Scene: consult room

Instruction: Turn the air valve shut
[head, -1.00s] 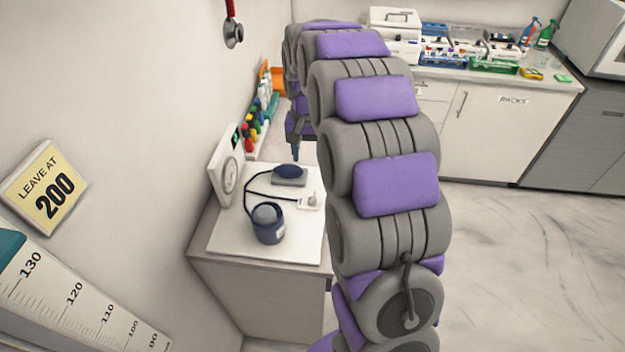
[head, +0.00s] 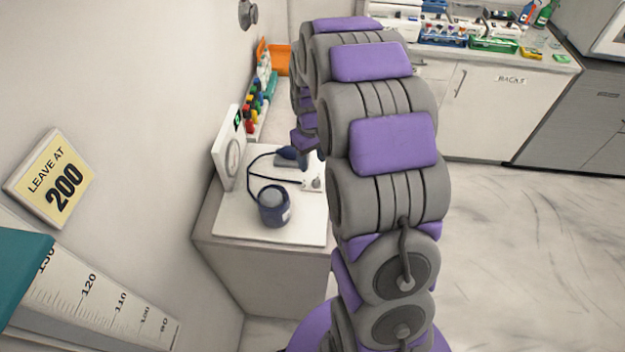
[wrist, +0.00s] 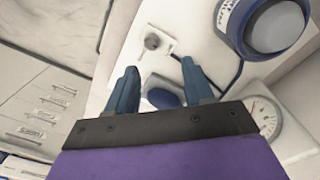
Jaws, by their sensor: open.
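The air valve looks like a small grey knob on a white plate (head: 312,184), on a white board on the low cabinet. In the wrist view the knob (wrist: 152,41) stands beyond my fingertips, left of centre. My gripper (wrist: 160,72) is open and empty, its two dark blue fingers apart and short of the knob. In the head view my arm hides most of the gripper and the board's right side. A dial gauge (head: 232,160) stands at the board's back left and shows in the wrist view (wrist: 264,114); its reading is too small to tell.
A yellow sign (head: 55,185) reads "LEAVE AT 200". A wall lies close on the left; open floor (head: 520,260) is right.

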